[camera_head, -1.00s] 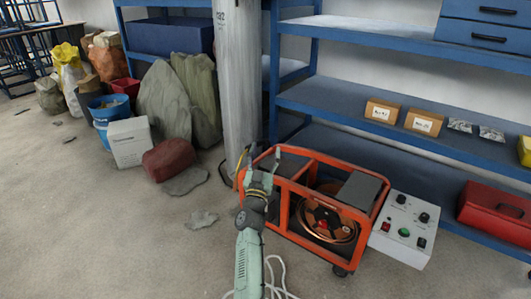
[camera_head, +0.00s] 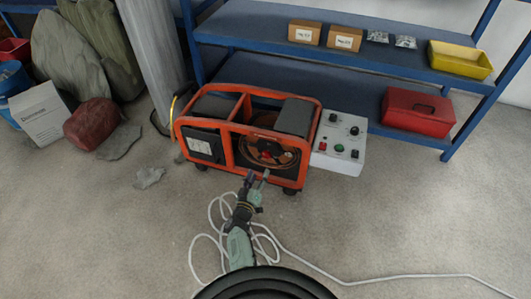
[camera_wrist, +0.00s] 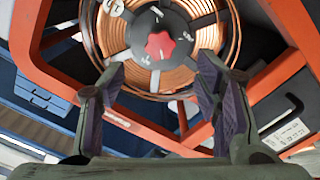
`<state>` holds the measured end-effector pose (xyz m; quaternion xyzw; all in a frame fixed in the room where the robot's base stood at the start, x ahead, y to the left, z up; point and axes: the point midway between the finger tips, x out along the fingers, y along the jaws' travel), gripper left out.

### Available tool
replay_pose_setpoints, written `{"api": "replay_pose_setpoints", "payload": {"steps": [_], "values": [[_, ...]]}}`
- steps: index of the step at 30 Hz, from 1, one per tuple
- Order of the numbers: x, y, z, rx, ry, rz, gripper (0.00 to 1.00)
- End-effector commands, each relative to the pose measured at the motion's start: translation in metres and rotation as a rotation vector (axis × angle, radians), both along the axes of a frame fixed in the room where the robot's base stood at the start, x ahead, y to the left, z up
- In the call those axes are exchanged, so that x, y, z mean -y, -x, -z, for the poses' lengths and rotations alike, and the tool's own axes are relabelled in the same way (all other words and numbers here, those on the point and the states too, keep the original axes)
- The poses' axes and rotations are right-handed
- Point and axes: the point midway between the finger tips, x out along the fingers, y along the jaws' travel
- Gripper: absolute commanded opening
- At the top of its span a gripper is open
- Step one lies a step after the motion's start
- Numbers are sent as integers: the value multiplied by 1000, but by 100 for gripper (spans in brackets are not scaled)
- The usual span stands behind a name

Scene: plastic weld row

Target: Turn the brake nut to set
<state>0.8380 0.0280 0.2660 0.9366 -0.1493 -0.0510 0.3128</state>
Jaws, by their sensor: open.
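The brake nut is a red star-shaped knob (camera_wrist: 160,45) at the hub of a copper wire reel (camera_wrist: 217,32), which has a dark centre disc with pale marks. In the head view the nut is a small red spot (camera_head: 266,154) inside the orange-framed machine (camera_head: 228,127). My gripper (camera_head: 258,177) is in front of the reel side of the machine, apart from the nut. In the wrist view my gripper (camera_wrist: 160,75) is open and empty, its fingers spread to either side below the nut.
Orange frame bars (camera_wrist: 60,73) surround the reel. A grey control box (camera_head: 339,142) stands right of the machine. A white cable (camera_head: 345,283) lies looped on the floor. Blue shelves (camera_head: 260,23) stand behind.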

Motion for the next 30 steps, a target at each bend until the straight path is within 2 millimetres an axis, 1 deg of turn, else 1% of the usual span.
{"api": "replay_pose_setpoints", "payload": {"steps": [1,5,9,12,15,21,30], "values": [[2,-7,3,5,-2,2,57],[9,-29,6,6,-3,3,57],[17,-56,6,7,-4,0,57],[23,-72,5,6,-3,1,57],[26,-85,4,5,-4,-2,57],[30,-97,1,4,-3,-2,57],[30,-98,-1,3,-3,-3,57]]}}
